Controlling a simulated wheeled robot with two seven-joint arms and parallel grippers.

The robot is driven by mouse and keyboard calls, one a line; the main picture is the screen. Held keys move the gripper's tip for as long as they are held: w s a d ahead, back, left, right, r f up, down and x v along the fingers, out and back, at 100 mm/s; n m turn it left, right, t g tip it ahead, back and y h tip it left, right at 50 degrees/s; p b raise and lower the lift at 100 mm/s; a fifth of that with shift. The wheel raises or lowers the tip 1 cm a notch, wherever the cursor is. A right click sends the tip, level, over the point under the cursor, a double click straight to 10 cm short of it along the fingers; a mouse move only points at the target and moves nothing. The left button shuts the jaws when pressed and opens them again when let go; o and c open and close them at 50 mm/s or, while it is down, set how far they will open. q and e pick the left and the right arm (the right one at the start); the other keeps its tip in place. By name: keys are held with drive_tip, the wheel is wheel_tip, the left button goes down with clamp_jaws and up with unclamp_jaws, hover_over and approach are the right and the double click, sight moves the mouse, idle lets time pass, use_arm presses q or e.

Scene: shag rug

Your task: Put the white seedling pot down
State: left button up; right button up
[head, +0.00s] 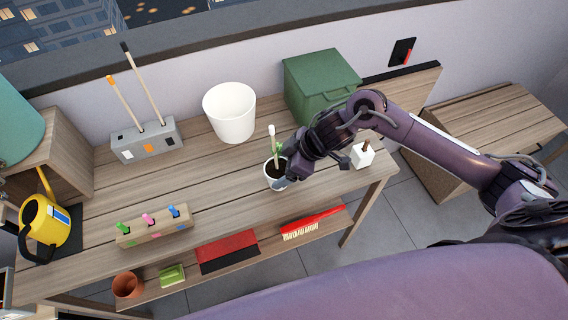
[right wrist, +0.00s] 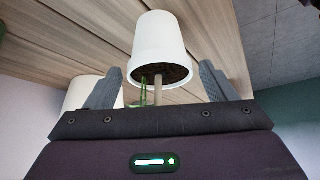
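The white seedling pot (head: 272,186) stands upright on the wooden bench near its right part, with dark soil, a green seedling (head: 279,148) and a pale upright stake (head: 272,135). The pot also shows in the right wrist view (right wrist: 162,45), just past the fingertips. My right gripper (head: 284,174) is at the pot's right side in the head view. In the right wrist view its two fingers (right wrist: 160,78) are spread, with a gap on each side of the pot. Part of the pot's rim is hidden by the gripper in the head view. My left gripper is not in view.
A white bucket (head: 230,114) and a green bin (head: 318,84) stand behind the pot. A small white block (head: 361,156) is to the right. A wooden marker holder (head: 155,233) and yellow watering can (head: 46,222) are left.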

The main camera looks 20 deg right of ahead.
drive_tip(key=shift+o, duration=0.6)
drive_tip(key=shift+r, duration=0.1)
drive_tip(key=shift+r, duration=0.2)
drive_tip(key=b+v, duration=0.1)
drive_tip(key=v, duration=1)
drive_tip(key=shift+d+r, duration=0.15)
drive_tip(key=shift+r, duration=0.2)
drive_tip(key=shift+s, duration=0.1)
